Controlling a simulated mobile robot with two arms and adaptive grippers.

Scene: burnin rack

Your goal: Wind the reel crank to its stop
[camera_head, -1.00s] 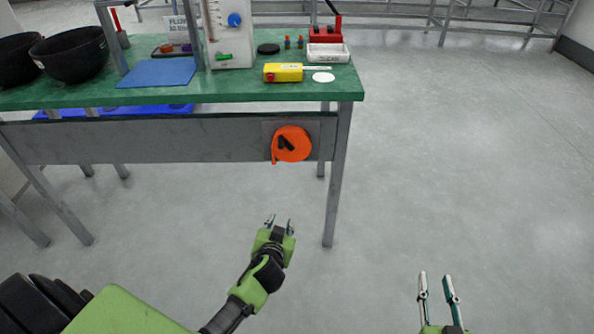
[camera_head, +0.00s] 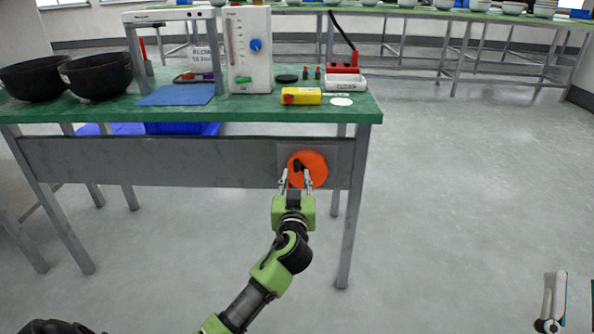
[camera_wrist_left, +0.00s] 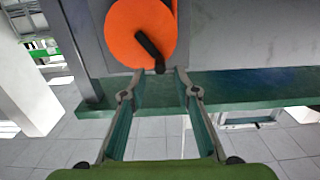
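The orange reel (camera_head: 316,164) is mounted on the grey panel under the green bench, near its right leg. It also shows in the left wrist view (camera_wrist_left: 124,32), with its black crank (camera_wrist_left: 150,48) across its face and the handle end low, near the reel's lower edge. My left gripper (camera_head: 295,180) is in front of the reel in the head view. In the wrist view its fingers (camera_wrist_left: 153,82) are spread, with the crank's end just beyond and between the tips. Contact cannot be made out. My right gripper (camera_head: 562,285) is at the lower right, far from the bench, its fingers apart.
The green bench top (camera_head: 240,112) carries black bowls (camera_head: 98,76), a white instrument (camera_head: 249,80), a yellow tool (camera_head: 301,96) and a white tray (camera_head: 346,84). A bench leg (camera_head: 350,220) stands right of my left arm. The floor (camera_head: 460,190) to the right is clear.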

